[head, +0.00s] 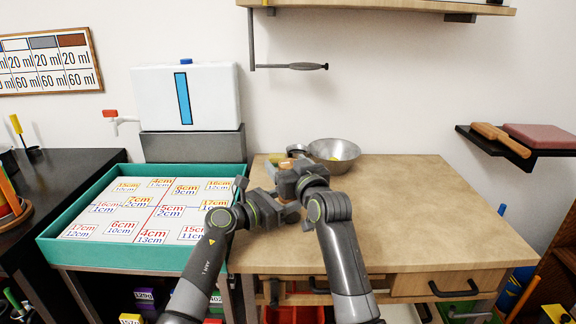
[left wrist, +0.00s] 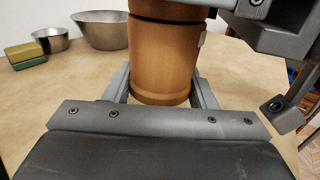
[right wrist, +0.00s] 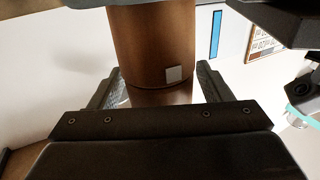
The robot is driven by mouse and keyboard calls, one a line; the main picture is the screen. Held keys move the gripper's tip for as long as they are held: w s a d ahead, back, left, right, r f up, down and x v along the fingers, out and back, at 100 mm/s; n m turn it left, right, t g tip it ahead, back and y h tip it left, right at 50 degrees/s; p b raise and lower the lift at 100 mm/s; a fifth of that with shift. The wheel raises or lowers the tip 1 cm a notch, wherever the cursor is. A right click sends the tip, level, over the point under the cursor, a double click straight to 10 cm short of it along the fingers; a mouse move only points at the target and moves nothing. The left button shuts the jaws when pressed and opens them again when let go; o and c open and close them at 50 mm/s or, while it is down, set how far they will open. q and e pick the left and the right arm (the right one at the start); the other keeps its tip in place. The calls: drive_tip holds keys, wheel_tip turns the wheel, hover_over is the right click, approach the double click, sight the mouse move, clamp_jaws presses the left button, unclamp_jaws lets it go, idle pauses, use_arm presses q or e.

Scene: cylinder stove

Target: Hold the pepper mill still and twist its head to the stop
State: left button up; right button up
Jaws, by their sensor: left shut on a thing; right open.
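The pepper mill is a brown wooden cylinder, mostly hidden behind my grippers in the head view. In the left wrist view the mill (left wrist: 162,60) stands upright on the table, with a dark seam near its top and a pale mark on its right side. My left gripper (left wrist: 160,88) is shut on its lower body. In the right wrist view the mill (right wrist: 150,45) shows a pale square mark above a curved edge. My right gripper (right wrist: 158,90) has its fingers apart on either side of the mill, open. In the head view my right gripper (head: 293,182) is above my left.
A metal bowl (head: 335,155) stands behind the grippers; a smaller metal pot (left wrist: 50,40) and a green and yellow sponge (left wrist: 25,55) are beside it. A teal-rimmed tray (head: 48,243) with number cards lies left. The table's right side (head: 430,205) is clear. A shelf (head: 400,5) hangs above.

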drive_tip(key=shift+w, duration=0.1)
drive_tip(key=c, duration=1)
drive_tip(key=shift+h, duration=0.3)
drive_tip(key=shift+w+d+f+m+t+h, duration=0.1)
drive_tip(key=shift+m+t+h, duration=0.2)
drive_tip(key=shift+m+h, duration=0.45)
drive_tip(key=shift+f+m+t+h, duration=0.1)
drive_tip(key=shift+m+t+h, duration=0.2)
drive_tip(key=shift+m+h, duration=0.45)
drive_tip(key=shift+d+r+h, duration=0.1)
drive_tip(key=shift+h, duration=0.5)
drive_tip(key=o, duration=1)
